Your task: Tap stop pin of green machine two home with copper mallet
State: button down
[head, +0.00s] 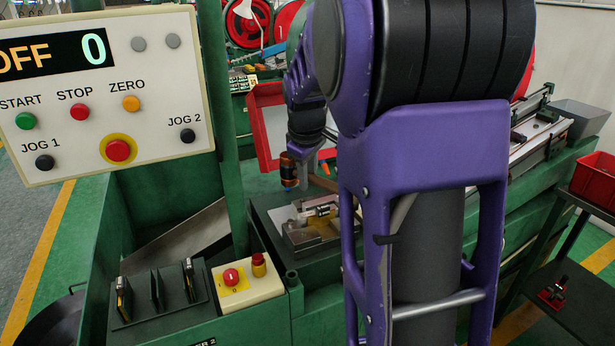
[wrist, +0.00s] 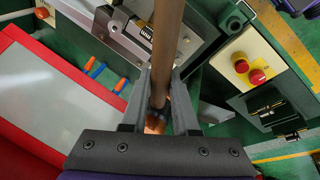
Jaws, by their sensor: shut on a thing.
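The copper mallet's brown handle (wrist: 168,45) runs between the fingers of my gripper (wrist: 160,85) in the wrist view, and the gripper is shut on it. A copper-coloured head (wrist: 155,124) shows small behind the fingers. In the head view the copper and black mallet head (head: 289,170) hangs below my gripper (head: 304,152), above and left of a metal fixture (head: 318,222). The fixture sits on the green machine (head: 268,205), whose partly cut-off label ends in "ER 2". It also shows in the wrist view (wrist: 125,25), partly behind the handle. I cannot make out the stop pin.
A control panel (head: 100,95) reading "OFF 0" stands at left. A switch box (head: 245,283) with red knobs and a dark slotted holder (head: 158,296) sit in front. A red-rimmed tray (wrist: 50,90) lies left in the wrist view. My arm hides the middle right.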

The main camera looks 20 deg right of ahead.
jog(key=shift+f+b, duration=1.6)
jog(key=shift+f, duration=0.95)
jog(key=shift+f, duration=0.25)
notch_tip(320, 180, down, 7)
jog(key=b, duration=0.4)
jog(key=shift+r+b, duration=0.1)
jog(key=shift+b, duration=0.25)
jog(key=shift+w+r+p, duration=0.1)
jog(key=shift+r+p, duration=0.35)
jog(key=shift+r, duration=0.15)
notch_tip(320, 180, up, 5)
jog(key=p, duration=0.3)
jog(key=shift+p, duration=0.4)
notch_tip(320, 180, up, 3)
jog(key=p, duration=0.3)
jog(key=shift+p, duration=0.4)
